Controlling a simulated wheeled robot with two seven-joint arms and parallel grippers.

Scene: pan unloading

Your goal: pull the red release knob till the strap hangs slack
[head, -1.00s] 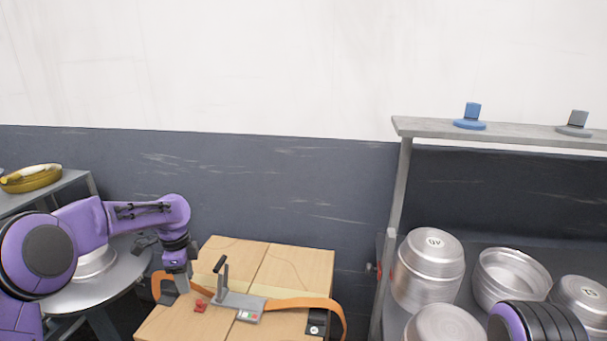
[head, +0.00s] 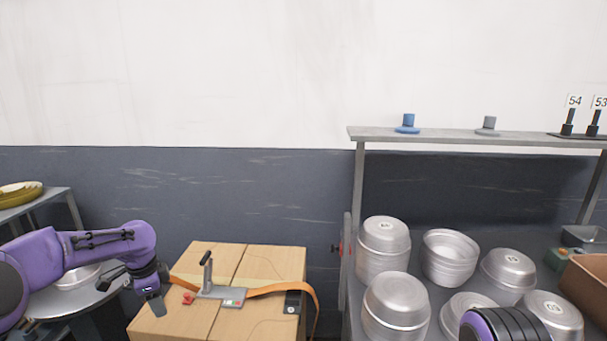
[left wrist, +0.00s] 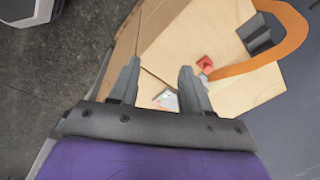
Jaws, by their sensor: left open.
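The red knob (head: 187,297) sits on top of the cardboard box, at the left end of a grey metal buckle (head: 212,292) with an upright dark-handled lever (head: 206,259). It also shows in the left wrist view (left wrist: 204,63), just right of my right-hand finger. The orange strap (head: 270,287) runs across the box and bows out loosely past its right edge. It also arcs away from the knob in the left wrist view (left wrist: 262,62). My left gripper (head: 153,303) is open and empty, left of the knob and apart from it. My right gripper is out of view.
The cardboard box (head: 262,262) has a dark fitting (head: 293,302) at its right edge. A rack (head: 356,190) with stacked metal pans (head: 384,245) stands at right. A round metal table (head: 50,306) is at left. The wall behind is bare.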

